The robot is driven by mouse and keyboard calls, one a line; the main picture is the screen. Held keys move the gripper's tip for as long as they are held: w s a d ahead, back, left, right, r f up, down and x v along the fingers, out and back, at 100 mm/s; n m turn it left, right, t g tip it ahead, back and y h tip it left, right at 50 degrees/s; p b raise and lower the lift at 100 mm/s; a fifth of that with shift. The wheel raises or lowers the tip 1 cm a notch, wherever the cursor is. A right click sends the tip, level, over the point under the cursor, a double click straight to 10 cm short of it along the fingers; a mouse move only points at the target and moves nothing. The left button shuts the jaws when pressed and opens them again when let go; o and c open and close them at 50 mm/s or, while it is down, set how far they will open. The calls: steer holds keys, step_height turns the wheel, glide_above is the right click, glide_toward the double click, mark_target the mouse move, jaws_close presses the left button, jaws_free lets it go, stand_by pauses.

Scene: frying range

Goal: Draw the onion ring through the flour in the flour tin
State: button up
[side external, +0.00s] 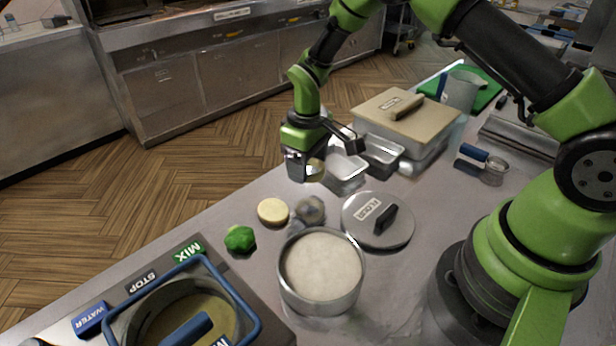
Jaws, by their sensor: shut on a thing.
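The flour tin (322,312) is a round metal tin at the lower middle of the side view. It stands open, filled with pale flour (322,262) with a mostly smooth top. My gripper (306,172) is above the counter, behind the tin and apart from it, near the small steel pans. It is shut on a small pale yellowish thing (316,169), which I take to be the onion ring. The gripper hides part of it, so its ring shape is unclear. The flour lid (362,228), grey with a black handle, lies on the counter right of the tin.
A pale round disc (273,211), a greyish round piece (310,208) and a green lump (239,239) lie left of and behind the tin. A blue-framed mixer (245,306) stands lower left. Steel pans (345,182) and a tan-lidded box (375,108) stand behind.

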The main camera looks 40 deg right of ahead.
step_height(320, 180, up, 5)
steer(key=n, duration=0.6)
glide_above(316, 278)
steer(key=shift+f, duration=4.35)
steer(key=shift+f, duration=0.1)
